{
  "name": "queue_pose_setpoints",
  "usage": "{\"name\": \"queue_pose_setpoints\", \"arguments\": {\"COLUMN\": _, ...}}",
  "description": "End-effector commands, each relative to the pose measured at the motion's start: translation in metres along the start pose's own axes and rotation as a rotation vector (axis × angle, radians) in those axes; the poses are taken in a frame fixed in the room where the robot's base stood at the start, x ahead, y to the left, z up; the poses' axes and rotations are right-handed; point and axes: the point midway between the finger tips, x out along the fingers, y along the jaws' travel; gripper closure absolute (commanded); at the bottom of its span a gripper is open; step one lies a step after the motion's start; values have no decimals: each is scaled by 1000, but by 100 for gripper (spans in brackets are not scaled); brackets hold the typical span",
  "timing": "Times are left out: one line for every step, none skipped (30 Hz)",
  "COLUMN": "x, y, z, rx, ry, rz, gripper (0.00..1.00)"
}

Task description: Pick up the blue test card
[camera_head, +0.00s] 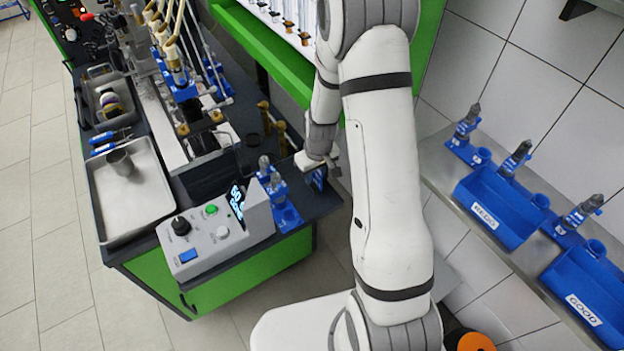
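My gripper (320,172) is small in view at the end of my white arm, pointing down over the right end of the dark bench top. A small dark blue flat piece (319,180), which looks like the blue test card, shows right at the fingertips. I cannot tell whether the fingers are closed on it or only around or beside it. My wrist and arm hide part of that area. Just left of it, a blue holder (283,208) with grey-and-blue pump parts stands on the bench.
A metal tray (133,192) holds a cup. A green-framed rack (262,47) stands behind.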

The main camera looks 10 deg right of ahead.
Motion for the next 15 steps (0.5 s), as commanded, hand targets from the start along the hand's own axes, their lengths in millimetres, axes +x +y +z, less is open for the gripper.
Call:
{"name": "queue_pose_setpoints", "arguments": {"x": 0, "y": 0, "z": 0, "rx": 0, "ry": 0, "rz": 0, "gripper": 71}}
{"name": "queue_pose_setpoints", "arguments": {"x": 0, "y": 0, "z": 0, "rx": 0, "ry": 0, "rz": 0, "gripper": 71}}
{"name": "queue_pose_setpoints", "arguments": {"x": 0, "y": 0, "z": 0, "rx": 0, "ry": 0, "rz": 0, "gripper": 73}}
{"name": "queue_pose_setpoints", "arguments": {"x": 0, "y": 0, "z": 0, "rx": 0, "ry": 0, "rz": 0, "gripper": 75}}
{"name": "queue_pose_setpoints", "arguments": {"x": 0, "y": 0, "z": 0, "rx": 0, "ry": 0, "rz": 0, "gripper": 77}}
{"name": "queue_pose_setpoints", "arguments": {"x": 0, "y": 0, "z": 0, "rx": 0, "ry": 0, "rz": 0, "gripper": 81}}
{"name": "queue_pose_setpoints", "arguments": {"x": 0, "y": 0, "z": 0, "rx": 0, "ry": 0, "rz": 0, "gripper": 83}}
{"name": "queue_pose_setpoints", "arguments": {"x": 0, "y": 0, "z": 0, "rx": 0, "ry": 0, "rz": 0, "gripper": 86}}
{"name": "queue_pose_setpoints", "arguments": {"x": 0, "y": 0, "z": 0, "rx": 0, "ry": 0, "rz": 0, "gripper": 89}}
{"name": "queue_pose_setpoints", "arguments": {"x": 0, "y": 0, "z": 0, "rx": 1, "ry": 0, "rz": 0, "gripper": 91}}
{"name": "queue_pose_setpoints", "arguments": {"x": 0, "y": 0, "z": 0, "rx": 1, "ry": 0, "rz": 0, "gripper": 94}}
{"name": "queue_pose_setpoints", "arguments": {"x": 0, "y": 0, "z": 0, "rx": 1, "ry": 0, "rz": 0, "gripper": 97}}
{"name": "queue_pose_setpoints", "arguments": {"x": 0, "y": 0, "z": 0, "rx": 1, "ry": 0, "rz": 0, "gripper": 100}}
{"name": "queue_pose_setpoints", "arguments": {"x": 0, "y": 0, "z": 0, "rx": 1, "ry": 0, "rz": 0, "gripper": 100}}
{"name": "queue_pose_setpoints", "arguments": {"x": 0, "y": 1, "z": 0, "rx": 1, "ry": 0, "rz": 0, "gripper": 100}}
